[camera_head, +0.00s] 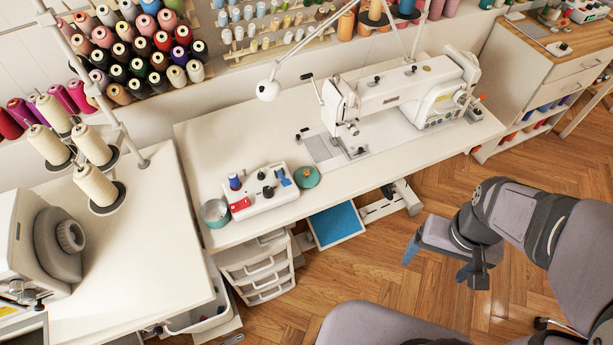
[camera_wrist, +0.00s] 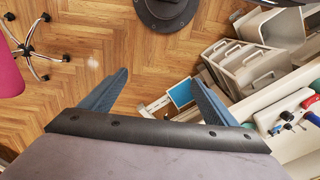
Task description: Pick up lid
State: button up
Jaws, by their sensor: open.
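A round teal-green lid (camera_head: 307,177) lies on the white sewing table (camera_head: 400,160), just right of a small white box with knobs. A round teal tin (camera_head: 215,212) stands left of that box, apparently open on top. My gripper (camera_head: 437,262) is open and empty, with blue fingers apart. It hangs over the wooden floor, right of and in front of the table, well away from the lid. In the wrist view my gripper (camera_wrist: 160,80) points at the floor.
The white box (camera_head: 264,191) carries a blue spool and small tools. A sewing machine (camera_head: 400,90) stands behind right, and a lamp (camera_head: 268,90) hangs over the table. Thread cones (camera_head: 95,188) stand on the left table. White drawers (camera_head: 258,268) stand below.

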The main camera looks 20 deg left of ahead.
jog(key=w+a+n+b, duration=0.2)
jog(key=w+a+n, duration=0.4)
jog(key=w, duration=0.5)
jog(key=n+y+b, duration=0.1)
jog(key=n+b, duration=0.3)
jog(key=n, duration=1.3)
send_over(307, 171)
jog(key=shift+g, duration=0.3)
jog(key=f, duration=0.6)
jog(key=shift+w+d+f, duration=0.1)
jog(key=shift+d+f, duration=0.1)
jog(key=shift+d, duration=0.2)
jog(key=shift+m, duration=0.3)
jog(key=shift+a+f+p, duration=0.2)
jog(key=shift+f+p, duration=0.35)
jog(key=shift+f, duration=1.3)
jog(key=shift+a+f+p, duration=0.15)
jog(key=shift+f+p, duration=0.4)
jog(key=shift+f, duration=1.25)
jog(key=c, duration=1.1)
